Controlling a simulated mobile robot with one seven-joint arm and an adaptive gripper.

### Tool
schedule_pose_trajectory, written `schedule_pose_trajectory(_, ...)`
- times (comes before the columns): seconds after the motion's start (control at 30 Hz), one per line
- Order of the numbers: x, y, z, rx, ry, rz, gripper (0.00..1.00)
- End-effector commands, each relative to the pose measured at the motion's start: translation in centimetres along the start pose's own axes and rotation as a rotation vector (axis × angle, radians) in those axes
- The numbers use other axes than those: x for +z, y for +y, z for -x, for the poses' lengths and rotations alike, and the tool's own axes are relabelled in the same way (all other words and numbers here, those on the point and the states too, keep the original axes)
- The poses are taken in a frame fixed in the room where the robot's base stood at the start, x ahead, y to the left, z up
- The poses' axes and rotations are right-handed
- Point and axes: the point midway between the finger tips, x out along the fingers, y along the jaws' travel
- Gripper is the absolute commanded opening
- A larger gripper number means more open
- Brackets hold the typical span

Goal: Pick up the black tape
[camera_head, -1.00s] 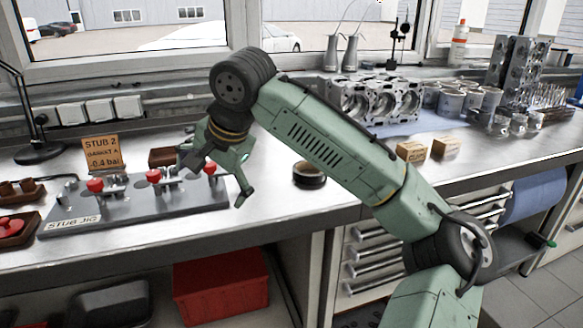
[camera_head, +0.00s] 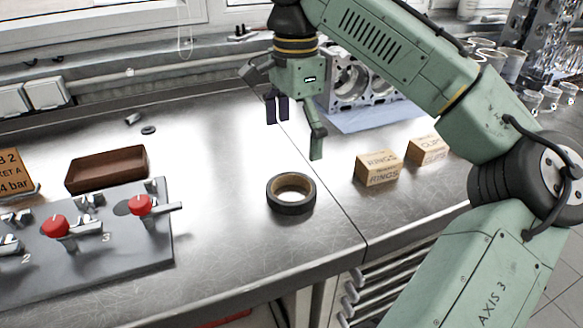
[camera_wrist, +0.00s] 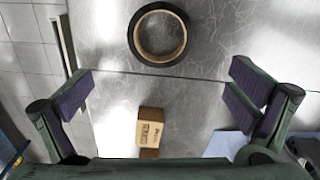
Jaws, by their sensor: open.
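The black tape (camera_head: 291,194) is a roll with a pale inner core, lying flat on the steel bench near its front edge. It also shows in the wrist view (camera_wrist: 158,58) at the top, a little left of the middle. My gripper (camera_head: 297,135) is open and empty above the bench, behind and above the roll in the head view. In the wrist view my gripper's fingers (camera_wrist: 160,90) are spread wide, and the roll lies beyond them, apart from both.
The small cardboard RINGS box (camera_head: 377,168) and another box (camera_head: 427,150) stand right of the tape. The jig with red knobs (camera_head: 95,235) and a brown tray (camera_head: 106,169) are at left. An engine block (camera_head: 362,85) stands behind. Bench around the tape is clear.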

Motion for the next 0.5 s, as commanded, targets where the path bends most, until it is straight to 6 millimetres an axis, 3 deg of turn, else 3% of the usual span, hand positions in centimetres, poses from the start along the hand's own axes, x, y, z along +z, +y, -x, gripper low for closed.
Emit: schedule_pose_trajectory(0.5,0.1,0.0,-5.7,-0.001,-0.001,0.002,1.0)
